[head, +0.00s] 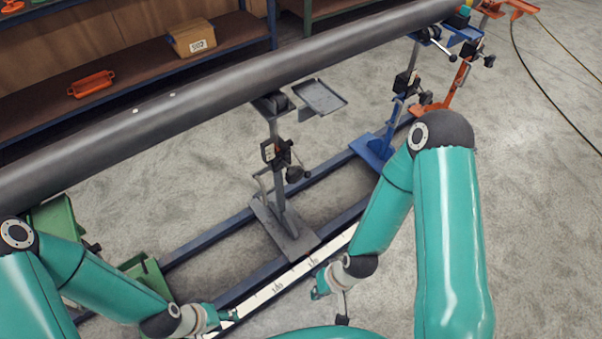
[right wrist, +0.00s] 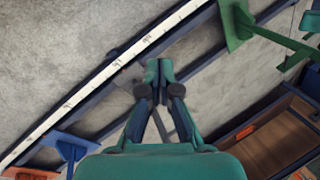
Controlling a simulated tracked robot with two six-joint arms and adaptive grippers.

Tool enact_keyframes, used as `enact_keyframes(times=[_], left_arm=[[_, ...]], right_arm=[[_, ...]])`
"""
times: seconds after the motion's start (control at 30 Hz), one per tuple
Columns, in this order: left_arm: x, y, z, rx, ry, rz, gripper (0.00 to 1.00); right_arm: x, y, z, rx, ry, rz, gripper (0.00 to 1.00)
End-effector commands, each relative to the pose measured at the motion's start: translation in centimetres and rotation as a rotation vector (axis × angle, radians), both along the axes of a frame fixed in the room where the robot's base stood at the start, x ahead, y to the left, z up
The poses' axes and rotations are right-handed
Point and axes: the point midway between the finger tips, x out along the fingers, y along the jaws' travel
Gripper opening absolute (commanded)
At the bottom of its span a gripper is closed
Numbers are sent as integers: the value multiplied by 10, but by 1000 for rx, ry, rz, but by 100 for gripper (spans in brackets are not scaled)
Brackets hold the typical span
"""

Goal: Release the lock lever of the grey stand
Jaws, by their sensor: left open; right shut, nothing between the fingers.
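The grey stand (head: 283,200) stands upright on the dark blue floor rails in the middle of the head view, under the long pipe. A black clamp block (head: 275,152) sits on its post, with a black ball-ended handle (head: 294,174) to the right and a thin grey lever (head: 262,186) to the left. I cannot tell which is the lock lever. My right gripper (head: 318,290) is apart from the stand, low and right of its base; in the right wrist view its fingers (right wrist: 158,72) are shut and empty. My left gripper (head: 222,315) is open, low and left of the stand.
The dark grey pipe (head: 215,88) runs across above the stands. A grey tray (head: 320,97) juts from the grey stand's top. A green stand (head: 143,270) is left, a blue stand (head: 378,146) right. A white scale (head: 275,287) lies along the front rail.

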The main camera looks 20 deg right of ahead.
Motion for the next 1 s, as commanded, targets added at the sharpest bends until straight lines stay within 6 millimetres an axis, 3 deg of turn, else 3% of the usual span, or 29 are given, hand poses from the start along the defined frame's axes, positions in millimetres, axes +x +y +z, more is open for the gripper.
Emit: enact_keyframes(times=[0.33,0.47,0.63,0.77,0.87,0.97,1.0], left_arm=[[0,0,-2,0,1,0,41],[0,0,-17,0,0,0,41],[0,0,-64,0,0,0,41],[-1,0,-116,0,1,0,41],[-1,0,-158,0,1,0,41],[-1,0,-198,0,1,0,41],[-1,0,-214,0,1,0,41]], right_arm=[[0,0,-2,-1,5,-5,0],[-2,-6,-20,-13,55,-59,0],[-9,-14,-75,-19,253,-270,0],[-7,-4,-124,55,479,-543,0],[14,16,-153,194,652,-783,0],[57,35,-174,401,785,-1014,0],[80,40,-180,502,825,-1099,0]])
